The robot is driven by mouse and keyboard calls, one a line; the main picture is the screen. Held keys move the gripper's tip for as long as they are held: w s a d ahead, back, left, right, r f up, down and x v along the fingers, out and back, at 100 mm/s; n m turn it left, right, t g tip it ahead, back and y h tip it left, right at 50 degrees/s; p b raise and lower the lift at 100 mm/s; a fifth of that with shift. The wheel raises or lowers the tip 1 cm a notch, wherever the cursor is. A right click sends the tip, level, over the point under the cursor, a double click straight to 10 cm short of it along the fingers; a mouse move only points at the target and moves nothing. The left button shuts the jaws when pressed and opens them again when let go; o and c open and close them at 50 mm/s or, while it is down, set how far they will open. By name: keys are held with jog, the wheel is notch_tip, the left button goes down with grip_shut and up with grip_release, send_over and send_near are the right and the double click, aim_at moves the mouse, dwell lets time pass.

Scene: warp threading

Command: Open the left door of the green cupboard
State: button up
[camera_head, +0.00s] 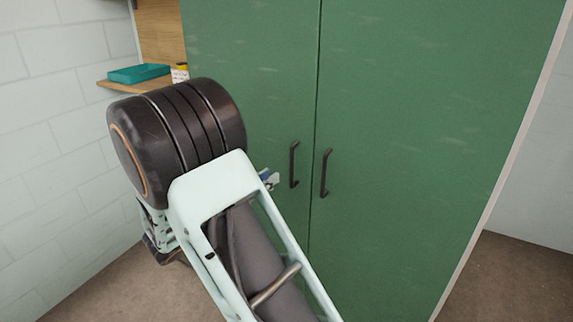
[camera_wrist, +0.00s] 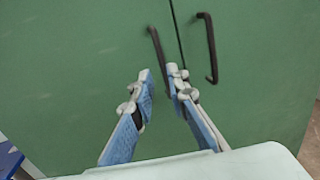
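The green cupboard's left door (camera_head: 252,60) is shut, flush with the right door (camera_head: 420,110). Its dark bar handle (camera_head: 293,165) stands upright near the middle seam. In the wrist view this left handle (camera_wrist: 155,46) leans slightly, and its lower end lies in line with the gap between my fingertips. My gripper (camera_wrist: 158,76) is open, its blue-padded fingers a small gap apart and empty. In the head view only a blue and grey bit of the gripper shows, just left of the left handle; my arm hides the rest. I cannot tell if a fingertip touches the handle.
The right door's handle (camera_head: 325,173) is close beside the left one, and it also shows in the wrist view (camera_wrist: 209,48). A wooden shelf (camera_head: 118,86) with a teal tray (camera_head: 138,73) and small jar (camera_head: 180,73) is left of the cupboard. White walls stand either side.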

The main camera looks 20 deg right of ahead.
send_over(291, 185)
jog(key=shift+w+d, duration=0.15)
jog(key=shift+w, duration=0.1)
grip_shut()
jog(key=shift+s, duration=0.1)
dwell(0.5)
